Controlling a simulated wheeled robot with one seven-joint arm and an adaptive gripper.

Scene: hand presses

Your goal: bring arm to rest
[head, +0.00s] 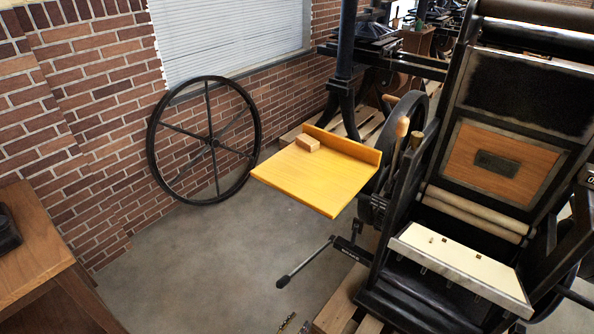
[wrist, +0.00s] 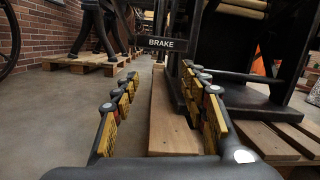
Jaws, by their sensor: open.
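My gripper (wrist: 160,82) is open in the wrist view, its two yellow-padded fingers spread apart with nothing between them. Past the fingers are a wooden pallet board and the press's black frame, with a bar marked BRAKE (wrist: 174,43). In the head view only small fingertip parts of my gripper (head: 294,324) show at the bottom edge, low beside the press's pallet. The rest of my arm is out of view there.
A black hand press (head: 390,262) fills the right, with a yellow feed board (head: 315,180) bearing a small wooden block (head: 307,143). Its handle (head: 284,281) juts left. A spoked wheel (head: 213,145) leans on the brick wall. A wooden table (head: 35,245) stands left; floor between is clear.

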